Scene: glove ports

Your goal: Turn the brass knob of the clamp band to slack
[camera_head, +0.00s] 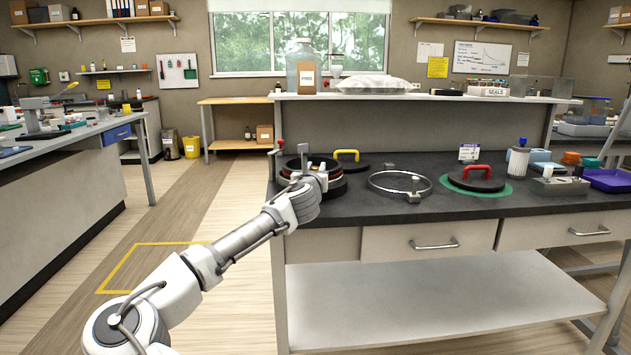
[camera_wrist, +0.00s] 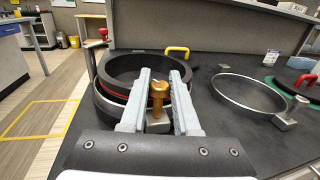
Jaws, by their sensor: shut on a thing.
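The brass knob (camera_wrist: 158,88) stands upright between the two pale fingers of my gripper (camera_wrist: 161,78) in the wrist view. The fingers are shut on it, one on each side. A small metal block shows below the knob. In the head view my gripper (camera_head: 312,172) is at the front of the port, and the knob cannot be made out there.
A loose metal ring with a block (camera_head: 400,191) lies right of the port. Beyond it are a red-handled lid (camera_head: 476,178) on a green mat and a white cylinder (camera_head: 518,160). A yellow-handled lid (camera_head: 347,156) is behind the port. A red-topped post (camera_head: 281,146) stands at the left edge.

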